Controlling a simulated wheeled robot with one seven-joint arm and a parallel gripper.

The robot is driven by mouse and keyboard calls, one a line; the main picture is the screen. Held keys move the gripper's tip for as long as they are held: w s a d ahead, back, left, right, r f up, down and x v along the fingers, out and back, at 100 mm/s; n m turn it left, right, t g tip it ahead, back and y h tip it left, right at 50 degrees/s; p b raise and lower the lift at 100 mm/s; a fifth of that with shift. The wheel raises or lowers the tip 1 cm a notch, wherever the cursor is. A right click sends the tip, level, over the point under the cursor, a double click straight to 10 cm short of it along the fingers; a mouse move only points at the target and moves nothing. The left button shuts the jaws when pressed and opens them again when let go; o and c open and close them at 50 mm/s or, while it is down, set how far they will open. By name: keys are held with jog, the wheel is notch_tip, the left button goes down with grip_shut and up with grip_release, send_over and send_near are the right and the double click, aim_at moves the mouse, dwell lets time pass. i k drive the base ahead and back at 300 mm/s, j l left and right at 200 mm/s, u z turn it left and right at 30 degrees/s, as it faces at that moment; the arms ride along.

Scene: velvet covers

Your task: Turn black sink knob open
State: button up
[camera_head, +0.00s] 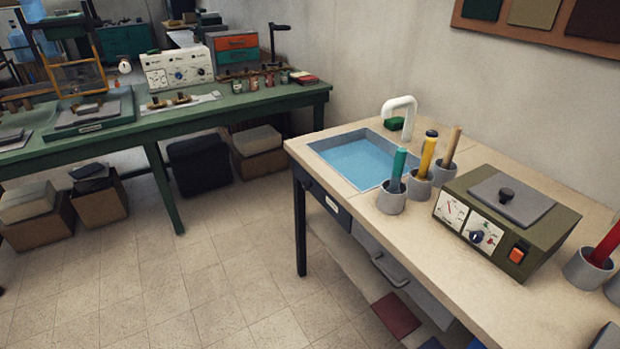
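The sink (362,155) is a blue rectangular basin set into the beige top of the right-hand bench (470,262). A white curved faucet (402,112) stands upright at its back right corner. A small dark spot (307,186) shows on the dark bench front below the sink; I cannot tell whether it is a knob. No black knob shows clearly beside the faucet. My gripper is not in view.
Grey cups with coloured rods (391,199) stand right of the sink. An olive device (545,236) with a black lid knob (506,195) and a dial (476,237) sits further right. A green workbench (235,103) stands at the left. The tiled floor (220,255) between is clear.

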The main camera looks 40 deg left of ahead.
aim_at(306, 185)
jog(key=i+j+u, duration=0.1)
jog(key=i+j, duration=0.25)
jog(key=i+j+u, duration=0.1)
jog(key=i+j, duration=0.25)
jog(key=i, duration=0.25)
jog(key=i+j, duration=0.1)
jog(key=j, duration=0.35)
jog(key=j+u, duration=0.1)
jog(key=j, duration=0.3)
jog(key=i+j+u, duration=0.1)
jog(key=j, duration=0.3)
jog(key=i+j, duration=0.2)
jog(key=j, duration=0.2)
jog(key=i+j+u, duration=0.1)
jog(key=j, duration=0.35)
jog(key=k+j, duration=0.1)
jog(key=j, duration=0.45)
jog(key=j+u, duration=0.1)
jog(key=j, duration=0.45)
jog(key=k, duration=0.05)
